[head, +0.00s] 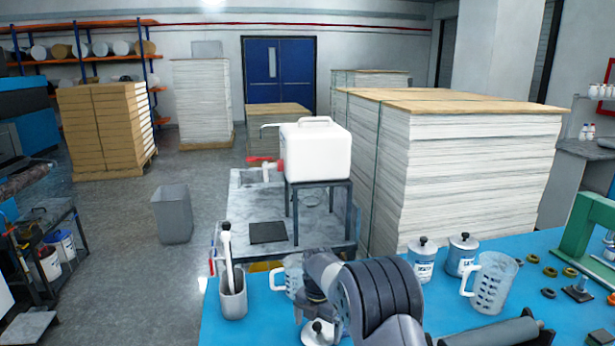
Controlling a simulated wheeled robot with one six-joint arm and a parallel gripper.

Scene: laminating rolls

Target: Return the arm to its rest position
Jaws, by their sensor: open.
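My arm shows at the bottom centre of the head view, over the near part of the blue table (240,290). Its dark ribbed links and a rounded grey joint are bent there. The fingers of my gripper cannot be made out, so I cannot see whether they hold anything. The arm partly covers a clear measuring jug (292,272) and a lidded container (318,332) on the table.
A grey holder (233,300) with a white-handled tool stands left of my arm. Right are two lidded tins (422,262) (462,252), a measuring jug (490,285), a roller (490,335) and a green press frame (590,235). Behind, a white tank (315,150) stands raised on a metal stand.

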